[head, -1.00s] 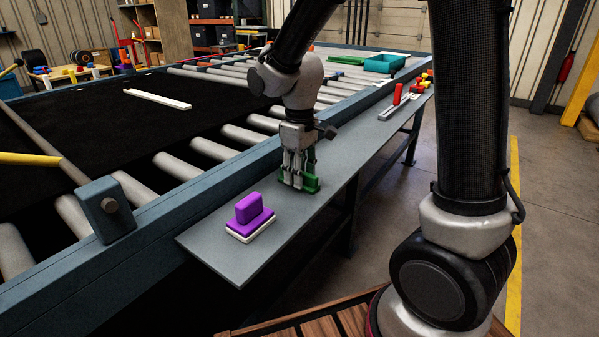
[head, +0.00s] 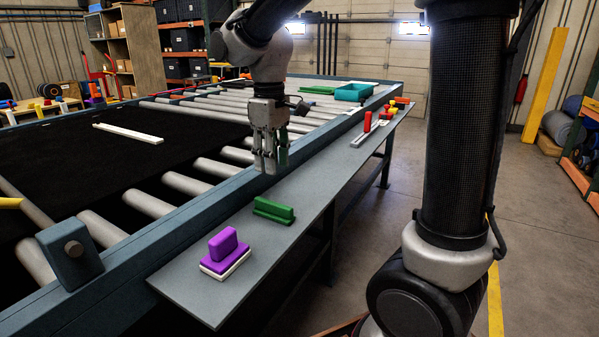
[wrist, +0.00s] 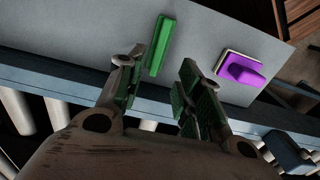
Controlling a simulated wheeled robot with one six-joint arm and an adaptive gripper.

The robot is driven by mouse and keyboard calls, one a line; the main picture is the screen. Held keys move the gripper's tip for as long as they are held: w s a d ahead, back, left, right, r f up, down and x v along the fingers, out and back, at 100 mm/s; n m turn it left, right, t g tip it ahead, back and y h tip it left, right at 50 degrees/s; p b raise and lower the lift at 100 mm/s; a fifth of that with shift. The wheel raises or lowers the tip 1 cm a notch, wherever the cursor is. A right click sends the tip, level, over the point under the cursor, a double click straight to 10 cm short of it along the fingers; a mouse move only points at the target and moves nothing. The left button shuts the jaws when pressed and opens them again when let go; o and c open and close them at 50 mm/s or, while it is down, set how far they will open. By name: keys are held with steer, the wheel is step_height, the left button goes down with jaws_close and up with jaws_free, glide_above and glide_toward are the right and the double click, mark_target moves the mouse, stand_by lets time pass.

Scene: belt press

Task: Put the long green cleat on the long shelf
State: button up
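The green cleat (head: 273,210) lies on the grey long shelf (head: 210,290), just behind a purple block; it also shows in the wrist view (wrist: 161,45). It rests flat, apart from the gripper. My gripper (head: 270,165) is raised above and behind the cleat, near the shelf's inner edge. In the wrist view its two fingers (wrist: 155,90) stand apart with nothing held between them. Their inner faces look green. Another flat green piece (head: 317,90) lies far back on the rollers.
The purple block on a white base (head: 224,255) stands at the shelf's near end. Red and yellow items (head: 385,112) and a grey rail (head: 365,133) occupy its far end. A teal tray (head: 353,92) and a white bar (head: 128,133) lie on the press. The middle of the shelf is clear.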

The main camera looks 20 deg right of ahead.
steer(key=s+d+r+m+t, duration=0.2)
steer(key=s+d+m+t, duration=0.2)
steer(key=s+d, duration=1.1)
steer(key=s+m, duration=0.3)
steer(key=s, duration=0.1)
